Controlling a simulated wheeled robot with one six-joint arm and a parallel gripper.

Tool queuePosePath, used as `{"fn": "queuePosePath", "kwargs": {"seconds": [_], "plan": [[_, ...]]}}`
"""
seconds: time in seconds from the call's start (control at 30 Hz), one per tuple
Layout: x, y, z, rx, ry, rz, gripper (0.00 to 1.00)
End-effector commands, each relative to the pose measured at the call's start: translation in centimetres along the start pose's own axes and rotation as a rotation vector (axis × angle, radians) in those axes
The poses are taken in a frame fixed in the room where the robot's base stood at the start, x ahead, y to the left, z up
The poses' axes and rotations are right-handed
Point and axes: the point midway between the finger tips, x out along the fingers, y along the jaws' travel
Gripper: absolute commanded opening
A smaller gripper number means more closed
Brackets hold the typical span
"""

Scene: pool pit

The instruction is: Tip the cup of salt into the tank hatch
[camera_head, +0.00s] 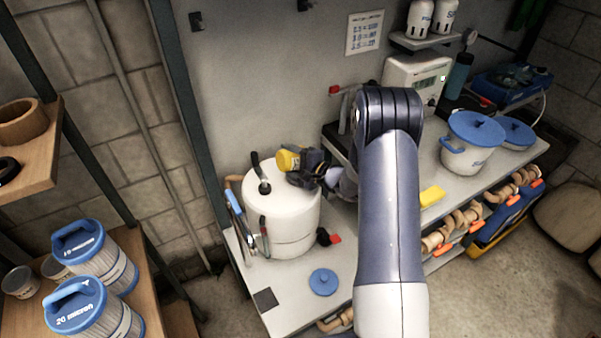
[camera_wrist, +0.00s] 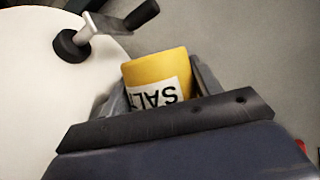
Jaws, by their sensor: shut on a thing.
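The cup of salt (camera_head: 288,160) is yellow with a white label. In the wrist view the cup (camera_wrist: 157,70) sits between the fingers, its label reading "SAL" upside down. My gripper (camera_head: 309,167) is shut on it, above the right part of the white tank's top. The cup looks tilted in the head view, but I cannot tell how far. The tank (camera_head: 290,222) is a white cylinder on the bench; its top also fills the left of the wrist view (camera_wrist: 40,90). No hatch opening shows; cup and gripper hide part of the top. No falling salt is visible.
A black-handled fitting (camera_head: 263,178) rises from the tank top near the cup. A blue round lid (camera_head: 323,281) lies on the bench in front. A blue-lidded pot (camera_head: 472,140) and a yellow block (camera_head: 431,196) are farther right. A wall stands behind the tank.

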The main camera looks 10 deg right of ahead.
Motion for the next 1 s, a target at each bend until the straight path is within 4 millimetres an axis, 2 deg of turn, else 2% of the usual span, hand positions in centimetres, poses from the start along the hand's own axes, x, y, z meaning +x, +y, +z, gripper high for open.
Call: {"fn": "queuePosePath", "kwargs": {"seconds": [1.0], "plan": [[-0.13, -0.31, -0.18, 0.057, -0.014, -0.018, 0.35]]}}
